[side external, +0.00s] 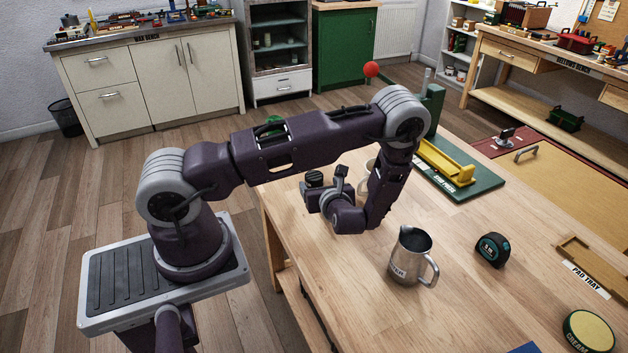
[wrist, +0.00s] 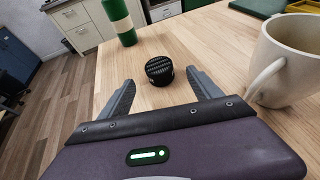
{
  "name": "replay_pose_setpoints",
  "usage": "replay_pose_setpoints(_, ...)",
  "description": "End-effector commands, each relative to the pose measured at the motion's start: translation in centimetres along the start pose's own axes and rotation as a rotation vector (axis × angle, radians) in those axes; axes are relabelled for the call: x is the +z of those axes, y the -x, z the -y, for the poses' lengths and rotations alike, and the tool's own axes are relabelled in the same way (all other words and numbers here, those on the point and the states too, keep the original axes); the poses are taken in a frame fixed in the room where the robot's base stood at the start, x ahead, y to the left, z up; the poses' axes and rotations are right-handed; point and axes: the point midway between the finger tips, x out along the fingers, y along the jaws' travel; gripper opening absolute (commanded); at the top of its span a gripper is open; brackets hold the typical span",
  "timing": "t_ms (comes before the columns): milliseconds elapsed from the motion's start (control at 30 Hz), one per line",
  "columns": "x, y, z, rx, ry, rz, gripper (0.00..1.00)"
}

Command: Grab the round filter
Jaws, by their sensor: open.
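The round filter looks to be the small black round piece with a ridged or perforated surface (wrist: 159,70), sitting on the wooden table in the wrist view. It also shows in the side external view (side external: 314,179), just beyond my gripper. My gripper (wrist: 160,90) is open and empty, its two fingers pointing toward the black piece, which lies ahead of and between the fingertips. There is a gap between the fingers and the piece. In the side external view my gripper (side external: 322,192) is low over the table, partly hidden by my own wrist.
A cream mug (wrist: 288,60) stands close on the right of my gripper. A green bottle (wrist: 119,20) stands behind the black piece to the left. A metal jug (side external: 410,256) and a tape measure (side external: 492,250) stand on the table (side external: 345,285). The table's left edge is near.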

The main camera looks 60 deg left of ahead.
Motion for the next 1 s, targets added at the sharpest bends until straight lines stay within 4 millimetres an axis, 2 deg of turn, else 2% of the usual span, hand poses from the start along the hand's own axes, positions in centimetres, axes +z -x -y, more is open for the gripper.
replay_pose_setpoints(300,-0.5,-5.4,-0.2,0.005,0.002,-0.001,0.74)
replay_pose_setpoints(567,-0.4,-5.9,-0.2,0.003,0.003,-0.001,0.74)
replay_pose_setpoints(900,-0.4,-5.9,-0.2,0.004,0.003,-0.001,0.09)
replay_pose_setpoints(1000,-0.4,-5.9,-0.2,0.004,0.003,-0.001,0.08)
